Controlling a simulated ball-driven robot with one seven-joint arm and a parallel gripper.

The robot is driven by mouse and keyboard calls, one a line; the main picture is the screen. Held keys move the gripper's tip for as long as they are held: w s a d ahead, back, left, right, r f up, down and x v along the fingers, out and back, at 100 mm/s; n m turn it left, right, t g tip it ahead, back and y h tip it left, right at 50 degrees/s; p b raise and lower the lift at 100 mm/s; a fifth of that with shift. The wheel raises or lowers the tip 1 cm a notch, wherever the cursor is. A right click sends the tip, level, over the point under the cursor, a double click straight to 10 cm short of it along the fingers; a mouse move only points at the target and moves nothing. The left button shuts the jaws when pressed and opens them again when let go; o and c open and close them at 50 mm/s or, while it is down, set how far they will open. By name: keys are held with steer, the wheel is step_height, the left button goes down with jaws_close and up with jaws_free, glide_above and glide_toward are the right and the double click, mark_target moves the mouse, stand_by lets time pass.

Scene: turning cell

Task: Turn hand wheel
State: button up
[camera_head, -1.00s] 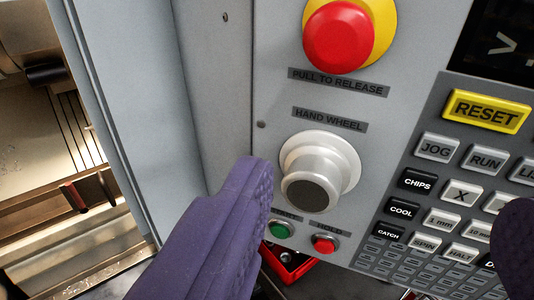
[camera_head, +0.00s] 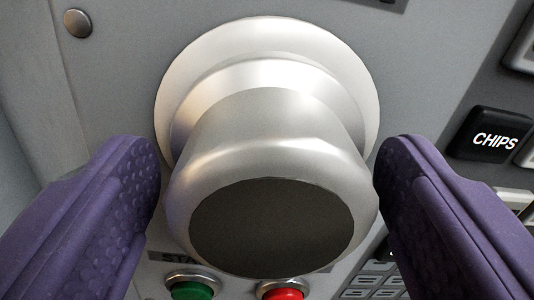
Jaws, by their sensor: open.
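The hand wheel (camera_head: 275,130) is a silver-white stepped knob with a dark round end face. It sticks out from the grey control panel and fills the middle of the camera view. My gripper (camera_head: 268,190) is open, with one purple finger on each side of the knob. The left fingertip is very close to the knob's left side and the right fingertip is close to its right side. I cannot tell whether either pad touches it. The hand wheel label above is out of view.
A green button (camera_head: 191,288) and a red button (camera_head: 282,290) sit just below the knob, their label partly covered by it. A black CHIPS key (camera_head: 488,134) and other keys are at the right. A screw head (camera_head: 78,23) is at the upper left.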

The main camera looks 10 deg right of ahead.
steer(key=shift+s, duration=0.1)
steer(key=c, duration=0.8)
steer(key=shift+s+r, duration=0.15)
steer(key=shift+c, duration=1.2)
steer(key=shift+m, duration=0.3)
steer(key=m+b, duration=0.2)
steer(key=m, duration=0.1)
steer(key=shift+b, duration=0.4)
steer(key=shift+d+r+m+b, duration=0.15)
steer(key=shift+m+b, duration=0.75)
steer(key=shift+m, duration=0.8)
